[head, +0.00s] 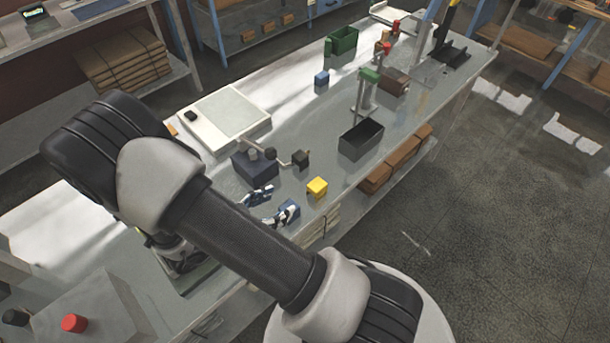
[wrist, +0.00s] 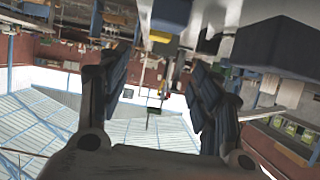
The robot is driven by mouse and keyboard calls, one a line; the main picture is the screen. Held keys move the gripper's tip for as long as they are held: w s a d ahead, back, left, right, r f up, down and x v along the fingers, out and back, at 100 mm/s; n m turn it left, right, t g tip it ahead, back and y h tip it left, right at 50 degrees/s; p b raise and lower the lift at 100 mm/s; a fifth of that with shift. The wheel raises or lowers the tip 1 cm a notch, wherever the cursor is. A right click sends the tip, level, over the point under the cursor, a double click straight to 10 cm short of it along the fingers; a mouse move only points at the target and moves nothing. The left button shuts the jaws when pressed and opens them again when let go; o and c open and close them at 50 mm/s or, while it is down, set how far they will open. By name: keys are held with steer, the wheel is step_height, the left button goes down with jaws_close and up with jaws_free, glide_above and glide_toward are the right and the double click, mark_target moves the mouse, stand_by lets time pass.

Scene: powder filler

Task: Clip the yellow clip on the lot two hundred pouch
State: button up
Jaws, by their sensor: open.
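A small yellow block-like piece (head: 317,186), the only thing here that looks like the yellow clip, sits on the bench near its front edge in the head view. My gripper (head: 272,204) is just left of it and apart from it, with its fingers spread and pointing right along the bench. In the wrist view my gripper (wrist: 162,88) is open, with nothing between the fingers. That view appears upside down. I cannot make out the lot two hundred pouch or any lot label.
A dark box (head: 255,167) and a small dark block (head: 300,158) stand behind the gripper. A black open tray (head: 361,137) lies farther right, by a green-topped stand (head: 369,75). A white panel (head: 223,118) lies behind. Brown boxes (head: 390,170) sit under the bench edge.

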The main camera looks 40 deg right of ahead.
mark_target(313, 188)
steer(key=b+x, duration=0.1)
steer(key=x, duration=0.5)
steer(key=b+x, duration=0.1)
steer(key=x, duration=0.4)
steer(key=shift+s+d+f, duration=0.15)
steer(key=shift+d+f, duration=0.05)
steer(key=shift+d, duration=0.15)
steer(key=shift+f+b+x, duration=0.2)
steer(key=shift+b+x, duration=0.55)
steer(key=shift+x, duration=1.95)
steer(key=shift+a, duration=0.1)
steer(key=c, duration=1)
